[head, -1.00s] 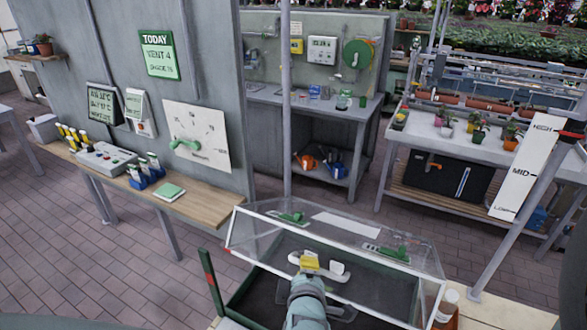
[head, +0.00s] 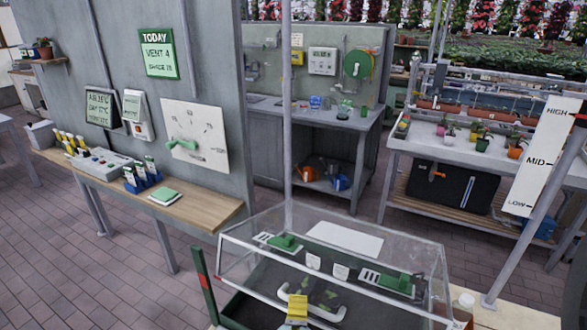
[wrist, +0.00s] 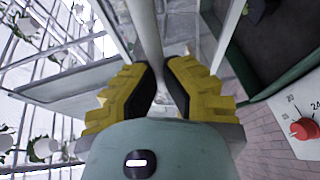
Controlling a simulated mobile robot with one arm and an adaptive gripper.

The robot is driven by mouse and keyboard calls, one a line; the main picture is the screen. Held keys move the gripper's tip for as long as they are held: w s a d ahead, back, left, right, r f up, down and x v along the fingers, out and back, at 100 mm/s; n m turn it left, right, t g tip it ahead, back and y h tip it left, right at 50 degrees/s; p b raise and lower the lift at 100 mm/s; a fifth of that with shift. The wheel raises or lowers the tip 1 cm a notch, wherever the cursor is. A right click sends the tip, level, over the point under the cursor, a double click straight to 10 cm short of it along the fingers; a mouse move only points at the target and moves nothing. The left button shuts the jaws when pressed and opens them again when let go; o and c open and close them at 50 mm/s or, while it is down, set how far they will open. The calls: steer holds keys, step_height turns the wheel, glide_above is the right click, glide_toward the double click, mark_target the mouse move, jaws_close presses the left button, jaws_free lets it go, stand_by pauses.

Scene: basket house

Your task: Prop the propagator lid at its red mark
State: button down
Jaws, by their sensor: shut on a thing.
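The clear propagator lid (head: 345,240) stands tilted above its dark green base tray (head: 238,310), with its front edge raised. Its pale handle bar (head: 328,312) runs along the front. My gripper (head: 297,303), with yellow fingers, is shut on this handle; in the wrist view my gripper (wrist: 162,92) has the pale bar (wrist: 148,30) between its fingers. A green post with a red mark (head: 204,281) stands at the left of the lid, close to its front left corner. Whether lid and post touch is unclear.
A wooden bench (head: 195,200) with a control box and bottles stands left. A grey upright pole (head: 287,120) stands just behind the lid. A white HIGH-MID-LOW board (head: 540,155) is at the right. A red knob (wrist: 303,130) shows in the wrist view.

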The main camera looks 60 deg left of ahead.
steer(key=shift+w, duration=0.2)
steer(key=c, duration=1.4)
jaws_free()
steer(key=shift+w+r, duration=0.1)
steer(key=o, duration=0.4)
steer(key=shift+r, duration=0.1)
